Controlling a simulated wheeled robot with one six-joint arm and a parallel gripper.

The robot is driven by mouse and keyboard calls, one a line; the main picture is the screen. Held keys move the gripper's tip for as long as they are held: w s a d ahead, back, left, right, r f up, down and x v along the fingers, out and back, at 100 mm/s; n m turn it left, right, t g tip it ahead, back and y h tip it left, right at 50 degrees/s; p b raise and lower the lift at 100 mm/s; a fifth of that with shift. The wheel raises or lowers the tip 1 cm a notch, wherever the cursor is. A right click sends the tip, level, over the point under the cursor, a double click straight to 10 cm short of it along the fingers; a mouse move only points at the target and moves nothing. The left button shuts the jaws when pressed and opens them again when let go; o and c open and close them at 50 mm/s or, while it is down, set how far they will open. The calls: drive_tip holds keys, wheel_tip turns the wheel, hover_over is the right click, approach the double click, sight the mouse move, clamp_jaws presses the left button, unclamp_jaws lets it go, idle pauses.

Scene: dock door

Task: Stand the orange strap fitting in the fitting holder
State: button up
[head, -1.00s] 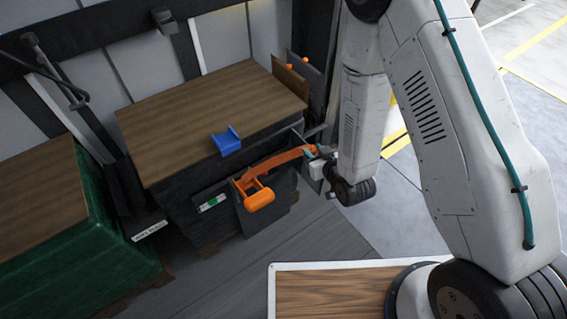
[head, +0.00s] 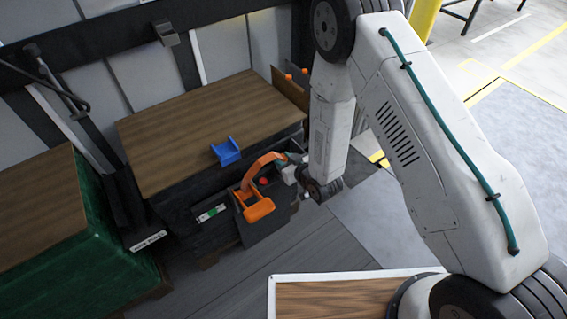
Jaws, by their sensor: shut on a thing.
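The orange strap fitting (head: 256,208) hangs in front of the dark side of the wrapped load, its curved arm reaching up to the right. My gripper (head: 286,168) is shut on the upper right end of that arm; the fingertips are small and partly hidden by my wrist. A small blue U-shaped cradle (head: 226,152), apparently the fitting holder, stands empty on the wooden top near its front edge. The fitting is apart from it, below and to its right.
The wooden-topped load (head: 190,115) stands against the wall. A dark box-like part with a red button (head: 264,181) is behind the fitting. A green-wrapped load (head: 100,225) stands at left. Orange-tipped boards (head: 290,88) rise at the back right.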

drive_tip(key=shift+w+a, duration=0.2)
drive_tip(key=shift+w, duration=0.35)
drive_tip(key=shift+w+f, duration=0.25)
drive_tip(key=shift+f, duration=1.55)
drive_tip(key=shift+f, duration=0.2)
drive_tip(key=o, duration=1)
